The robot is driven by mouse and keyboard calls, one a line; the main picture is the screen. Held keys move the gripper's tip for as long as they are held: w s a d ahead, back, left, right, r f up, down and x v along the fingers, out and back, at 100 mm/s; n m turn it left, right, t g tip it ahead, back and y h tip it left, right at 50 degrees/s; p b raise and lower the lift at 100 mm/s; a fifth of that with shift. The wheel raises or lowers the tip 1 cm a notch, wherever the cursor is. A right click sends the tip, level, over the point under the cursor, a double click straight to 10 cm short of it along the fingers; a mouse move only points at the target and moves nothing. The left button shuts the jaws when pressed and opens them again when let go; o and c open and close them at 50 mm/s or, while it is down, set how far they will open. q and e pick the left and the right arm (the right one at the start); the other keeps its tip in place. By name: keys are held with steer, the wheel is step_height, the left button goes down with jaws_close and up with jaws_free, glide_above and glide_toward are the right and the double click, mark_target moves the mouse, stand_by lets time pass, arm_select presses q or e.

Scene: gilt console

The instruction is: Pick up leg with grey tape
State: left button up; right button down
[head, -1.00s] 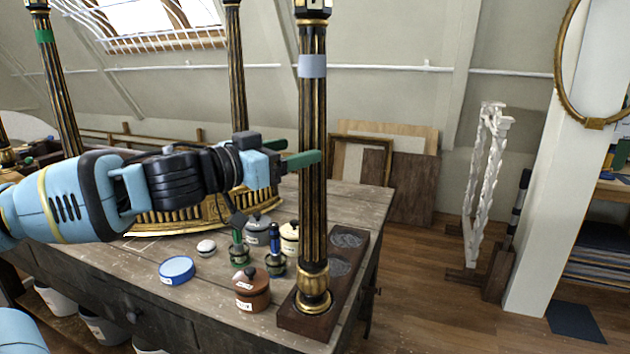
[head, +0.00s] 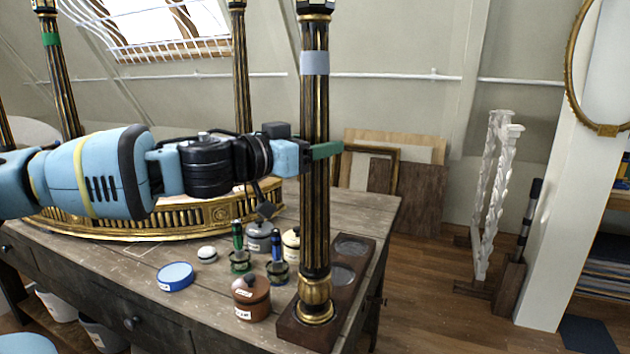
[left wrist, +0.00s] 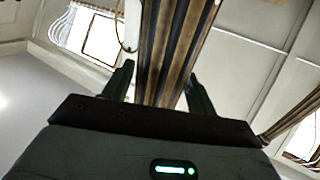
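The leg with grey tape (head: 314,190) is a tall black and gold fluted column. It stands upright in a round seat of a dark wooden holder (head: 350,285) at the table's right end. Its grey tape band (head: 314,62) is high up, above my gripper. My left gripper (head: 327,149) is at the leg's mid height, level, with one green finger across the leg. In the left wrist view the leg (left wrist: 172,50) runs between the two fingers, with a small gap on the left finger's side; contact on the right side is unclear. My right gripper is out of view.
Several pots and brushes crowd the table left of the holder, including a brown pot (head: 251,298) and a blue-lidded tin (head: 175,276). A gilt console piece (head: 150,219) lies behind. A green-taped leg (head: 62,80) stands at left.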

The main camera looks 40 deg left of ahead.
mark_target(303, 47)
arm_select(q)
steer(key=c, duration=0.7)
steer(key=shift+r, duration=0.2)
steer(key=shift+c, duration=0.4)
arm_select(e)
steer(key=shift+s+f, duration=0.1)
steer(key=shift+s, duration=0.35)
